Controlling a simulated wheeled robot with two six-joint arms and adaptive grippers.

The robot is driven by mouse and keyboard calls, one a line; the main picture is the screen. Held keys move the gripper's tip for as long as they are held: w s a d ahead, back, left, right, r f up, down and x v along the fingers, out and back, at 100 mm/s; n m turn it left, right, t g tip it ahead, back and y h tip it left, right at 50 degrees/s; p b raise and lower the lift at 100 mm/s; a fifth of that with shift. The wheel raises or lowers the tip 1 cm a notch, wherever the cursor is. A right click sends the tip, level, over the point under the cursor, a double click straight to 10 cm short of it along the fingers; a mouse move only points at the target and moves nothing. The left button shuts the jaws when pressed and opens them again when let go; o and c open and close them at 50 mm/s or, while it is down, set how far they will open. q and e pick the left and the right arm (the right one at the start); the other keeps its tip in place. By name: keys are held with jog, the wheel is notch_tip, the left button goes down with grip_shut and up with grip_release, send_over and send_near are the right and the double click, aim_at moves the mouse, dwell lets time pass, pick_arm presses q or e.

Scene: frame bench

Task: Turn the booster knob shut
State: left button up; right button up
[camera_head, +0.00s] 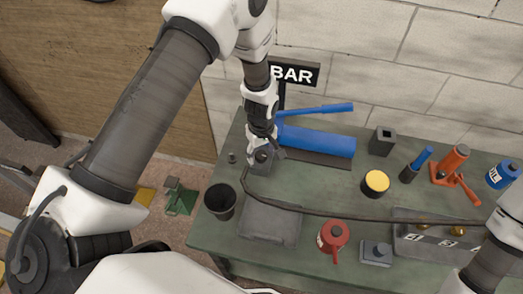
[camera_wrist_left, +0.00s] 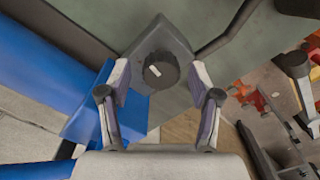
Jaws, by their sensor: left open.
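The booster knob (camera_wrist_left: 166,76) is a dark round knob with a short white mark, on top of a grey block (camera_wrist_left: 150,42). In the wrist view the white mark lies slantwise on the knob. In the head view the knob (camera_head: 261,156) is partly hidden by my left gripper (camera_head: 266,154), which points down over it. My left gripper is open in the wrist view (camera_wrist_left: 160,78), with one finger to each side of the knob. Gaps show between the fingers and the knob. My right arm shows at the right edge of the head view, but its gripper is not visible.
A blue cylinder (camera_head: 325,142) with a blue lever lies just behind the block. A black cup (camera_head: 220,200) stands front left of it. A dark hose (camera_head: 340,215) runs right from the block, past a yellow-topped tin (camera_head: 375,184) and a red oil can (camera_head: 332,236).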

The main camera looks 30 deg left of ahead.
pick_arm(q)
jog(key=shift+s, duration=0.1)
jog(key=shift+c, duration=0.3)
jog(key=c, duration=1.1)
